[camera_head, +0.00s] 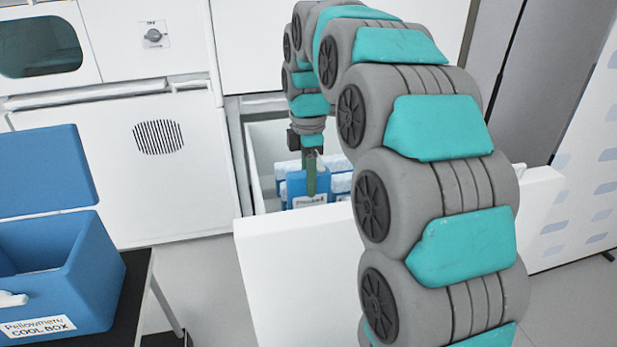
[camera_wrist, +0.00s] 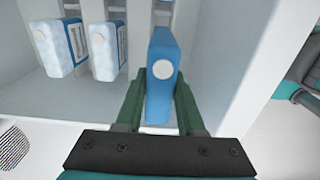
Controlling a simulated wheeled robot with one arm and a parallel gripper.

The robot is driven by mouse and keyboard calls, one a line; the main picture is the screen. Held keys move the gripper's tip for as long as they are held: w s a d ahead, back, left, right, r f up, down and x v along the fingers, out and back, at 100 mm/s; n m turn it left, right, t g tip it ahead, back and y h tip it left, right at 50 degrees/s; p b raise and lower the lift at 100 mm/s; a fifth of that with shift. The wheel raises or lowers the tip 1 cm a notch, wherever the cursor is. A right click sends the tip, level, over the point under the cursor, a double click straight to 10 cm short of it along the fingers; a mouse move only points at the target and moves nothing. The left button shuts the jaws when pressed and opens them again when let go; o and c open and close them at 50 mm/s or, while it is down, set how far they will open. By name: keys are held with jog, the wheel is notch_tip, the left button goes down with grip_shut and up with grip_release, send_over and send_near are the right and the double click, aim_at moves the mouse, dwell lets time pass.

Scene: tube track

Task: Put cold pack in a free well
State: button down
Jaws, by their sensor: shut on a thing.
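My gripper (camera_head: 311,172) is inside the open white drawer (camera_head: 290,225) and is shut on a blue cold pack (camera_head: 297,184). In the wrist view the green fingers of my gripper (camera_wrist: 159,88) press on both sides of the blue cold pack (camera_wrist: 161,95), which has a white round cap facing the camera. Frosted cold packs (camera_wrist: 57,50) (camera_wrist: 106,50) stand to its left, apart from it. The blue cool box (camera_head: 70,275) stands open at the left of the head view. Its wells are mostly hidden by its walls.
The cool box lid (camera_head: 45,170) is tilted up behind the box, which rests on a dark table (camera_head: 130,300). The drawer's tall front and side walls surround my gripper. A white appliance front (camera_head: 165,190) stands behind. Bare floor lies between table and drawer.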

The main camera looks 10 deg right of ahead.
aim_at(308, 200)
jog(key=shift+f+b, duration=0.3)
jog(key=shift+f, duration=1.25)
jog(key=shift+f+b, duration=0.3)
jog(key=shift+f, duration=0.9)
jog(key=shift+f+b, duration=0.35)
jog(key=shift+f, duration=1.15)
jog(key=shift+f, duration=0.25)
jog(key=shift+c, duration=2.2)
grip_release()
